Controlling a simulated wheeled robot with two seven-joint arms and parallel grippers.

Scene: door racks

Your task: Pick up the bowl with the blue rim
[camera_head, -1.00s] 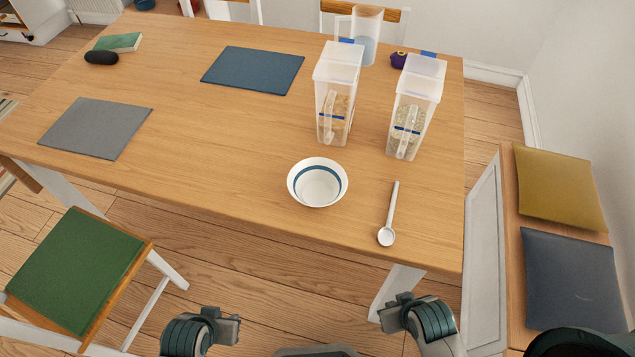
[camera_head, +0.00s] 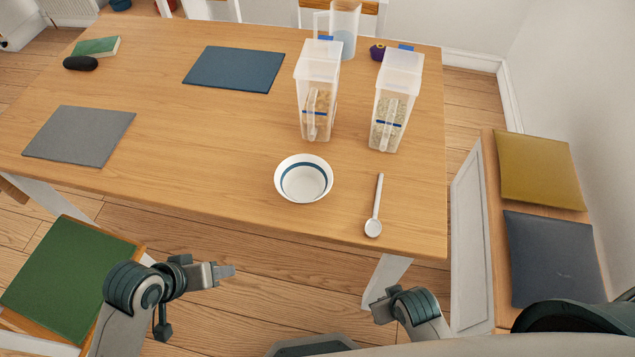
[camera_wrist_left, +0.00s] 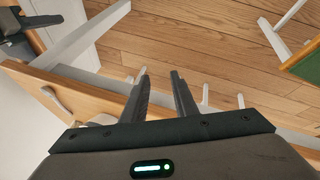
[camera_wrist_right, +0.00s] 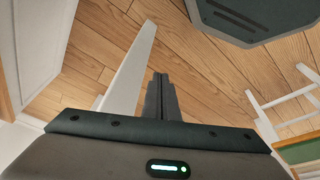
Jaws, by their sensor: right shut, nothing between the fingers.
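The white bowl with the blue rim band (camera_head: 303,179) sits upright on the wooden table (camera_head: 160,150), near its front edge. My left gripper (camera_head: 228,271) is in front of the table, below and to the left of the bowl in the head view, apart from it. In the left wrist view its two fingers (camera_wrist_left: 160,76) stand apart with nothing between them. My right gripper (camera_wrist_right: 160,78) is shut and empty in the right wrist view. In the head view the right arm is low, in front of the table; its fingertips are hard to make out there.
A white spoon (camera_head: 375,205) lies right of the bowl. Two clear food containers (camera_head: 318,90) (camera_head: 396,100) and a jug (camera_head: 344,30) stand behind it. Placemats (camera_head: 235,69) (camera_head: 79,135) lie at the left. A green-cushioned chair (camera_head: 65,270) stands front left. A bench (camera_head: 487,200) is at the right.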

